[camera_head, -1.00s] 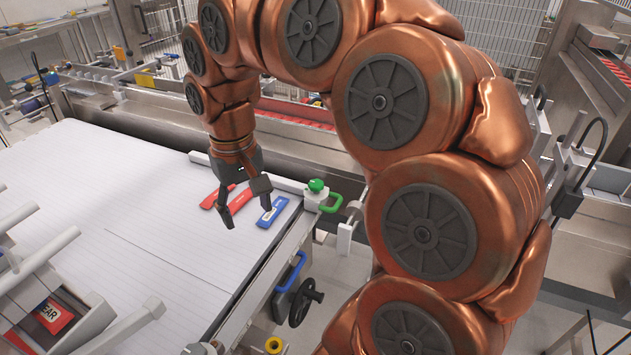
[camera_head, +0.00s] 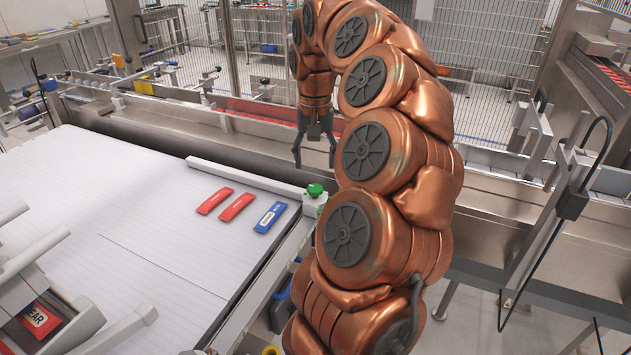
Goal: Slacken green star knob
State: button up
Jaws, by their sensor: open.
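The green star knob (camera_head: 315,190) sits on top of a small pale block (camera_head: 313,204) at the right end of a light guide bar (camera_head: 240,176), at the back right corner of the white table. My gripper (camera_head: 314,165) hangs with its fingers pointing down and spread apart, with nothing between them. In the picture it is just above the knob, with a visible gap. How far it is behind the knob in depth I cannot tell. The green handle beside the block is hidden behind my arm.
Two red packets (camera_head: 226,203) and a blue packet (camera_head: 270,217) lie on the white table (camera_head: 150,240) left of the knob. A steel conveyor frame (camera_head: 180,130) runs behind the table. White machine parts (camera_head: 40,265) stand at the lower left.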

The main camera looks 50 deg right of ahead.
aim_at(315, 187)
jog(key=shift+f+p, duration=0.45)
jog(key=shift+f, duration=2.85)
jog(key=c, duration=1)
jog(key=shift+d, duration=0.1)
jog(key=shift+c, duration=0.7)
